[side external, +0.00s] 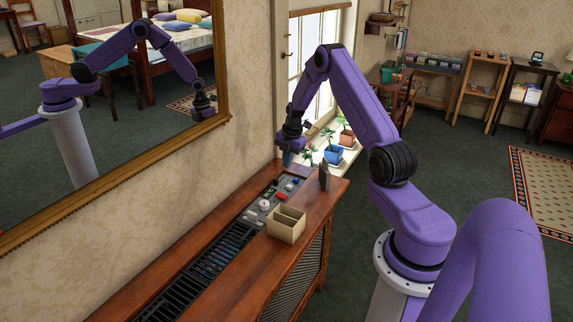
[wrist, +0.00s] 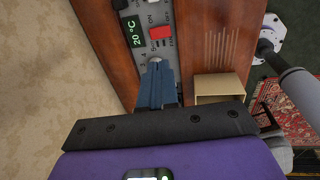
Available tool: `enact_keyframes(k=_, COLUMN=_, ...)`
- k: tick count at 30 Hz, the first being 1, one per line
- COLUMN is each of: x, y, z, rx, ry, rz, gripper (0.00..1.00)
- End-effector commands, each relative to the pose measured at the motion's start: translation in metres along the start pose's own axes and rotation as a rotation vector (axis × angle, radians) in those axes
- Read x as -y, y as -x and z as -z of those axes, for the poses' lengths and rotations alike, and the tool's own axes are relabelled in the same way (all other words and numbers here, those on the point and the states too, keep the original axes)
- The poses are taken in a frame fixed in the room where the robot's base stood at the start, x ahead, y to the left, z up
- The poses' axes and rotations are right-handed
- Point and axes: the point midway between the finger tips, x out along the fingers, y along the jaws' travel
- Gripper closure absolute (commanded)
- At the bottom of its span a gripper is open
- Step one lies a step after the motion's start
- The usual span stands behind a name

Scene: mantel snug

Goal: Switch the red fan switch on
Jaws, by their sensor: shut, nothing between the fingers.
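The red switch (wrist: 160,33) sits on the grey control panel set in the top of the wooden cabinet, with an "ON" mark beside it in the wrist view. It shows as a small red patch in the side view (side external: 280,196). Which way the switch is tipped I cannot tell. My gripper (side external: 287,160) is above the far end of the panel, pointing down, apart from the switch. In the wrist view its blue fingers (wrist: 156,68) are together and empty, below the switch in the picture.
A green "20 °C" display (wrist: 134,32) lies beside the switch. A white knob (side external: 264,204) and a tan open box (side external: 287,224) are nearby. A dark upright object (side external: 324,177) stands on the cabinet's right edge. Potted plants (side external: 333,154) line the windowsill. A large mirror hangs at left.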

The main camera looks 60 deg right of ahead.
Motion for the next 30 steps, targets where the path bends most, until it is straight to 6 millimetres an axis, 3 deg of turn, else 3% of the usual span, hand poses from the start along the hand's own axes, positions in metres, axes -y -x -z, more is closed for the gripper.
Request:
enact_keyframes(k=4, x=-0.013, y=0.0, z=0.001, rx=0.002, ry=0.003, rz=-0.004, gripper=1.0)
enact_keyframes(k=16, x=-0.012, y=-0.007, z=0.001, rx=0.001, ry=0.002, rz=-0.001, gripper=1.0)
enact_keyframes(k=30, x=-0.012, y=-0.081, z=0.001, rx=0.0, ry=0.001, rz=0.0, gripper=1.0)
